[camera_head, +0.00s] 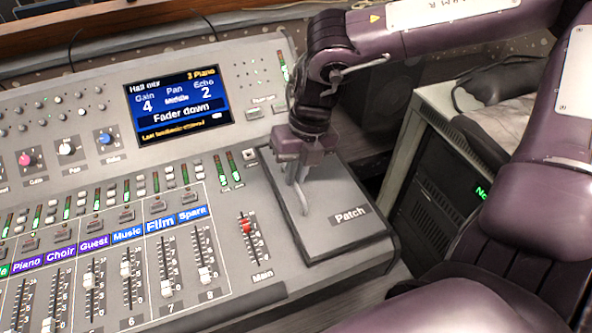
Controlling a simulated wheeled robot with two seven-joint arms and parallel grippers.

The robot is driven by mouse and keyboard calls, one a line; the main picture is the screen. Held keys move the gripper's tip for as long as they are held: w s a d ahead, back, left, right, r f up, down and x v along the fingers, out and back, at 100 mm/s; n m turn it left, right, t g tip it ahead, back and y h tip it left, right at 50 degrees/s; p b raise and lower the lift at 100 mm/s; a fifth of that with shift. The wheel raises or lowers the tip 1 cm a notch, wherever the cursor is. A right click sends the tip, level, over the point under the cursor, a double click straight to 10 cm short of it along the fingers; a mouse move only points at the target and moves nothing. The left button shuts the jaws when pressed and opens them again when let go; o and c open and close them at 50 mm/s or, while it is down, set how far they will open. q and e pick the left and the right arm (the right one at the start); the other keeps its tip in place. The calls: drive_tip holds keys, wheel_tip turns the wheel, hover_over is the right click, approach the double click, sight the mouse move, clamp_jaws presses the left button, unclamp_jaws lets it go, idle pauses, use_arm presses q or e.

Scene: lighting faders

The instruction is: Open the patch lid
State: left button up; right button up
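The patch lid (336,226) is a flat grey panel labelled "Patch" at the right end of the mixing console (187,263). It lies down over its dark-edged box and looks shut. My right gripper (303,205) points down over the lid's left part, with its pale fingertips close to the lid's top. I cannot tell whether they touch it, or how far apart the fingers are. My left gripper is not in view.
The red main fader (246,227) and several white channel faders stand left of the lid. A lit screen (178,103) is further back. A dark rack unit (437,190) with green text stands right of the console, across a narrow gap.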

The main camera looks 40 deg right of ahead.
sight(340, 177)
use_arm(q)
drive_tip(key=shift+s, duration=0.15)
use_arm(e)
clamp_jaws()
